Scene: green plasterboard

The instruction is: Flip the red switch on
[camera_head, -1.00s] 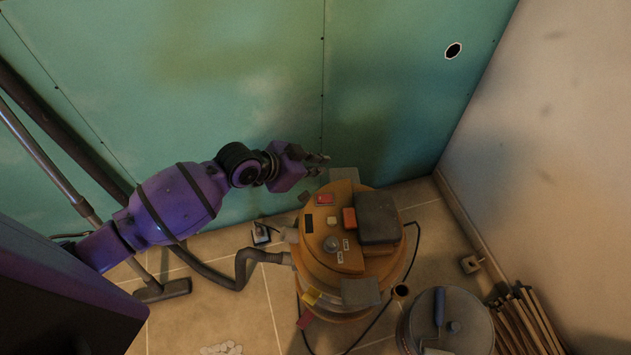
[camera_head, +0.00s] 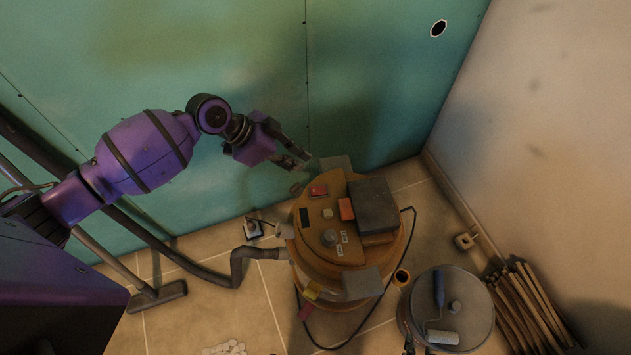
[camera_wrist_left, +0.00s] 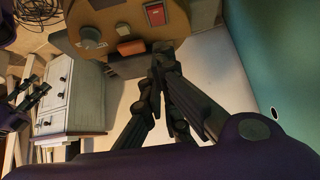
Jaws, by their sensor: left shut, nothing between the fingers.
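The red switch (camera_head: 318,191) is on the top of an orange vacuum cleaner (camera_head: 310,262), near its back left edge. In the left wrist view the red switch (camera_wrist_left: 156,14) shows at the top, just beyond my fingertips. My left gripper (camera_head: 302,160) is shut and empty, above and slightly behind the switch in the head view; its fingers meet in the left wrist view (camera_wrist_left: 163,50). I see no contact with the switch. An orange-red block (camera_head: 346,209) and a grey knob (camera_head: 330,237) sit near the switch. Part of another gripper (camera_wrist_left: 28,100) shows at the left of the wrist view, its jaws unclear.
A green plasterboard wall (camera_head: 380,80) stands close behind the vacuum. A black hose (camera_head: 235,268) runs left from it. A grey-lidded bucket with a paint roller (camera_head: 439,290) stands at the front right, beside wooden sticks (camera_head: 520,300). A white drawer cabinet (camera_wrist_left: 72,98) shows in the wrist view.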

